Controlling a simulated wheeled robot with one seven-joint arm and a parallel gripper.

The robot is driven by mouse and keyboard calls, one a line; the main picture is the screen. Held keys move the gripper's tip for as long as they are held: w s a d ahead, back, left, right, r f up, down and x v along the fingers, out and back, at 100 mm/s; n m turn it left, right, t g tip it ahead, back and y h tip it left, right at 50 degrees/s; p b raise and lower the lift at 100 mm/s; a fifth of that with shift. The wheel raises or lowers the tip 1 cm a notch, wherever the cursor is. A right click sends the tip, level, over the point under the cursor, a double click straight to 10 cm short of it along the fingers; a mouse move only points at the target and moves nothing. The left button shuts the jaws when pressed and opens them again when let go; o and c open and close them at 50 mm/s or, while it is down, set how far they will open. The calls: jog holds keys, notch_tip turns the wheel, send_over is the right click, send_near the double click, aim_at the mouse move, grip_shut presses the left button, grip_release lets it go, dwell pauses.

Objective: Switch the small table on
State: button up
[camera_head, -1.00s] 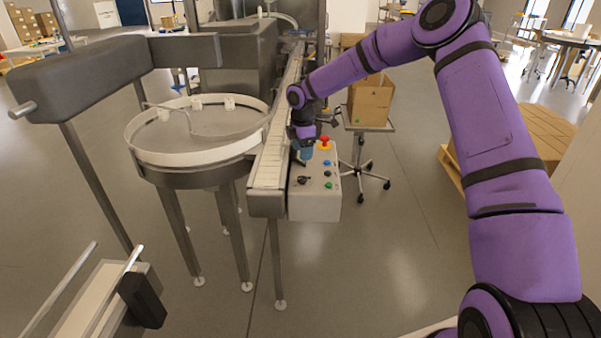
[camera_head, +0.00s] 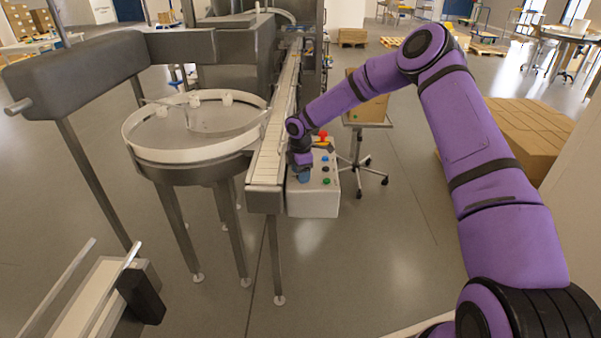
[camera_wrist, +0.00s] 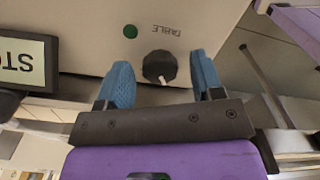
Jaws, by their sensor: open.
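The small round table (camera_head: 150,150) with a pale rim stands left of the conveyor and holds a few white jars. The control box (camera_head: 318,204) at the conveyor's end carries a red button and several coloured ones. In the wrist view, a black rotary knob (camera_wrist: 159,66) sits on the box face beside the word TABLE, with a green light (camera_wrist: 130,31) near it. In the head view, my gripper (camera_head: 304,176) is over the box's left part and hides the knob.
The conveyor (camera_head: 272,150) runs along the left of the box. A cardboard box (camera_head: 368,108) on a wheeled stand is behind it.

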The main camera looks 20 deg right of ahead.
jog(key=shift+c, duration=0.2)
jog(key=c, duration=0.9)
